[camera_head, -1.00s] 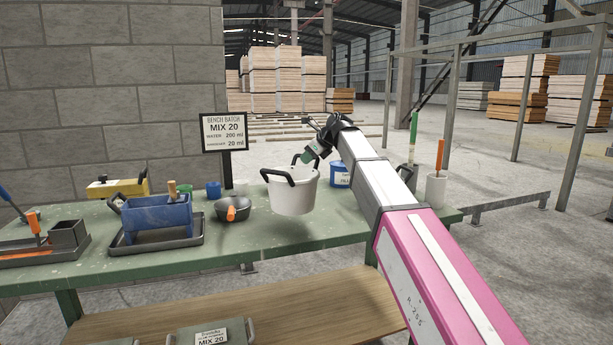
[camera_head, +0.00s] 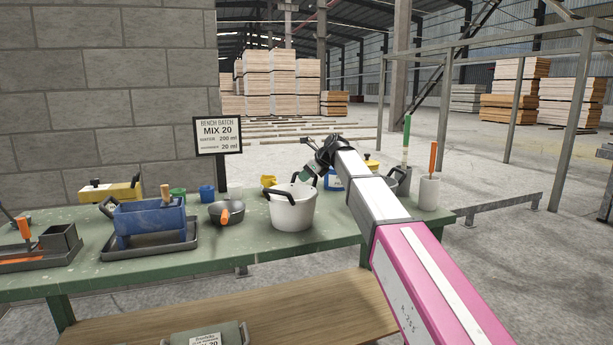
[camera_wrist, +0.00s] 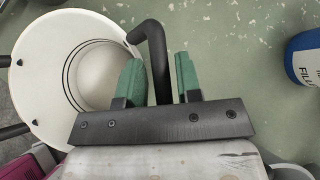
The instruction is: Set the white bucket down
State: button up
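The white bucket (camera_head: 292,212) stands upright on the green bench (camera_head: 330,236), with black handles on its sides. In the wrist view the bucket (camera_wrist: 42,62) is at the left, and I look into its empty-looking inside. One black handle (camera_wrist: 155,55) runs between the two green fingers of my gripper (camera_wrist: 158,75). Narrow gaps show between the fingers and the handle, so my gripper is open around it. In the head view my gripper (camera_head: 308,174) is at the bucket's right rim, and the arm partly hides what is behind.
A blue container (camera_wrist: 305,55) is close right of my gripper. Left of the bucket are a dark bowl with an orange handle (camera_head: 226,213), a blue box (camera_head: 150,220) on a tray and small cups. A grey pot and a white holder (camera_head: 429,193) stand at the right.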

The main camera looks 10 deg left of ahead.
jog(key=shift+o, duration=0.2)
jog(key=shift+r, duration=0.1)
jog(key=v, duration=1.2)
